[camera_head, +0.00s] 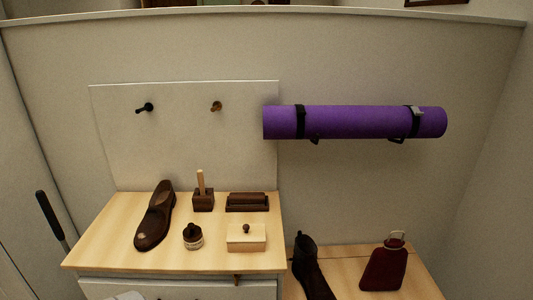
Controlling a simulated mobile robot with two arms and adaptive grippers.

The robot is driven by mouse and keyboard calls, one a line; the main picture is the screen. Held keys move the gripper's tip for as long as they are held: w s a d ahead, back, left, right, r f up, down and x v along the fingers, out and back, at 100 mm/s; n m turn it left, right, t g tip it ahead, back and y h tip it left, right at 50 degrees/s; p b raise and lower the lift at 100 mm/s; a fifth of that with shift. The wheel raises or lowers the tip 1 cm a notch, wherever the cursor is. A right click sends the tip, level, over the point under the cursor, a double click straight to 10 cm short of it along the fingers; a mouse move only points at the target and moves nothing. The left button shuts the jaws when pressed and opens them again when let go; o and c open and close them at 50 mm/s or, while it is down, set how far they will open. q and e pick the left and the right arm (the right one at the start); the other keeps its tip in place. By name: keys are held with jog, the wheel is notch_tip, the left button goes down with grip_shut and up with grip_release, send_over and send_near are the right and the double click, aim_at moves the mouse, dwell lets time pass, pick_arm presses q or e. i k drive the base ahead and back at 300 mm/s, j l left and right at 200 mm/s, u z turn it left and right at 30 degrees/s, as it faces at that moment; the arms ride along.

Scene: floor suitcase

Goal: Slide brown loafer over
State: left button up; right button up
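The brown loafer (155,215) stands on the left part of the light wooden cabinet top (110,245). It lies slightly slanted, its toe toward the front left and its heel toward the back wall. It is apart from the small items to its right. Neither of my grippers shows in the head view, and nothing is seen touching the loafer.
A lower bench holds a dark boot (311,270) and a maroon bottle (384,268). A purple mat (355,122) hangs above.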

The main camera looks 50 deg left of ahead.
aim_at(154, 225)
jog(key=u, duration=2.35)
